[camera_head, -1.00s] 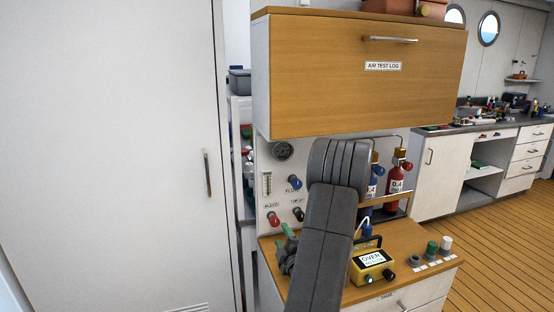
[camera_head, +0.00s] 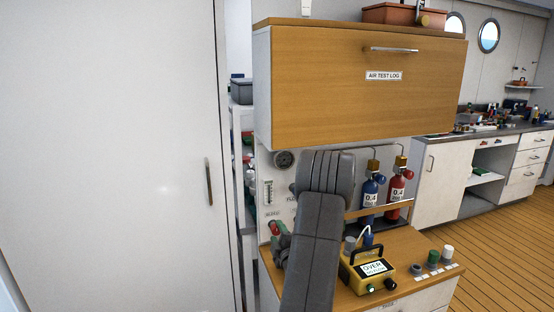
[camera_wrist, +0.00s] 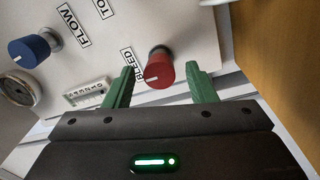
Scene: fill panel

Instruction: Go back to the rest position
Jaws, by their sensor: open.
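My gripper (camera_wrist: 160,86) is open, with its green fingers on either side of the red BLEED knob (camera_wrist: 158,68) in the wrist view. The knob sits between and just beyond the fingertips; I cannot tell whether they touch it. In the head view, my gripper (camera_head: 279,243) is beside the red BLEED knob (camera_head: 274,227) at the left of the panel (camera_head: 262,170), partly hidden by my forearm. The blue FLOW knob (camera_wrist: 34,49) shows at the left of the wrist view.
A wooden AIR TEST LOG cabinet (camera_head: 330,85) overhangs the panel. Blue (camera_head: 370,191) and red (camera_head: 397,188) cylinders stand right of my arm. A white door (camera_head: 110,150) is at left.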

